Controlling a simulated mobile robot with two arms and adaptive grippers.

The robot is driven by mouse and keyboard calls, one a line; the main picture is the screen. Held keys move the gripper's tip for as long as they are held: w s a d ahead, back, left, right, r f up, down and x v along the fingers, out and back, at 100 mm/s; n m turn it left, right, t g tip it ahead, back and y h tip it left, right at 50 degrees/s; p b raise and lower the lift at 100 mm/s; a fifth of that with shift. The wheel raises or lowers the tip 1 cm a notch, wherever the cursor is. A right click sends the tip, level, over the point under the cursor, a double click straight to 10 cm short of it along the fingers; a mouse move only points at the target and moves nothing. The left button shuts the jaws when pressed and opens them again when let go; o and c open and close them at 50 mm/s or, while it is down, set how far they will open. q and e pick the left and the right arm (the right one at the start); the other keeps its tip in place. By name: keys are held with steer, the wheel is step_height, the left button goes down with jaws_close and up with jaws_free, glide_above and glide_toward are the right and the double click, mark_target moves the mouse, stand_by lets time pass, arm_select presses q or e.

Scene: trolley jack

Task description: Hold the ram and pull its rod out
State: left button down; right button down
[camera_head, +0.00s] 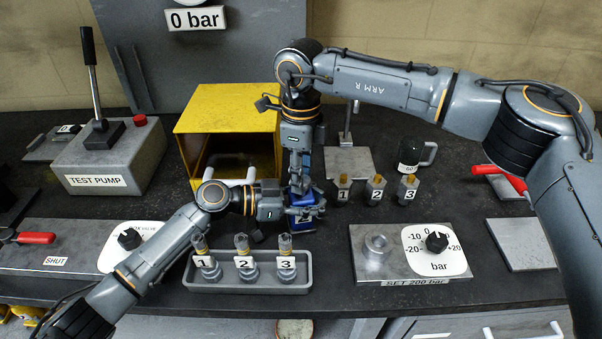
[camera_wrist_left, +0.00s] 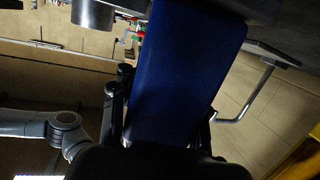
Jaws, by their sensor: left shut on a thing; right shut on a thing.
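The blue ram (camera_head: 318,165) is at the centre of the bench in the head view, beside the yellow box. Both grippers partly cover it, and its rod cannot be made out. My left gripper (camera_head: 288,208) comes in from the left and is shut on the ram low down. In the left wrist view the blue body (camera_wrist_left: 188,70) lies between the left fingers. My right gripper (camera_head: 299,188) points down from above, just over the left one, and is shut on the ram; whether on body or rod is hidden.
A grey tray (camera_head: 220,299) with several numbered pieces lies in front. A yellow open box (camera_head: 222,108) stands behind. Numbered brass-topped pieces (camera_head: 376,190) and a black mug (camera_head: 411,153) are to the right, with a dial plate (camera_head: 378,272) before them. The test pump (camera_head: 105,165) stands left.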

arm_select(q)
steer(key=shift+a+f, duration=0.1)
steer(key=shift+f, duration=0.15)
arm_select(e)
step_height(320, 180, up, 5)
steer(key=shift+a+r, duration=0.1)
steer(key=shift+r, duration=0.1)
arm_select(q)
steer(key=shift+w+f, duration=0.1)
arm_select(e)
steer(key=c, duration=1.3)
jaws_free()
steer(key=shift+w, duration=0.1)
steer(key=o, duration=0.3)
arm_select(q)
steer(key=shift+s, duration=0.2)
arm_select(e)
steer(key=shift+o, duration=0.4)
steer(key=shift+f, duration=0.1)
step_height(320, 180, up, 12)
